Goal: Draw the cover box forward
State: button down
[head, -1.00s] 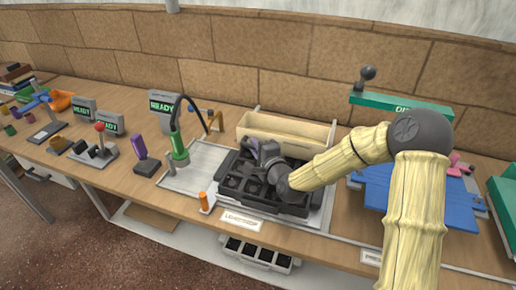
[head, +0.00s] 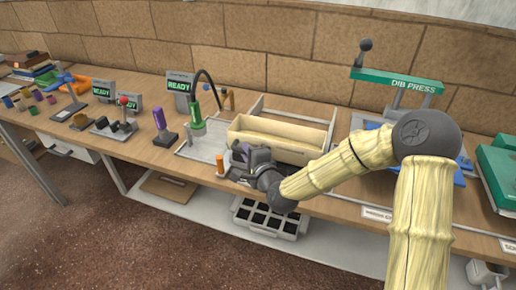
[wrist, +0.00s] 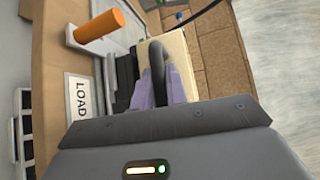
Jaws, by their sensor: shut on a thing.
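The cover box (head: 283,139) is a long cream open-topped box on the bench, right of my gripper (head: 243,154). In the wrist view the box (wrist: 178,48) stands just beyond my purple fingers (wrist: 161,88). The fingers are shut on a dark curved handle (wrist: 157,62) at its front. My wrist is low near the bench's front edge.
An orange peg (head: 220,165) stands close left of my gripper. The green press (head: 398,82) is at the right. A pale frame (head: 291,108) lies bare behind the box.

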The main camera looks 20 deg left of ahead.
jog(key=shift+s, duration=0.45)
jog(key=c, duration=1.4)
grip_release()
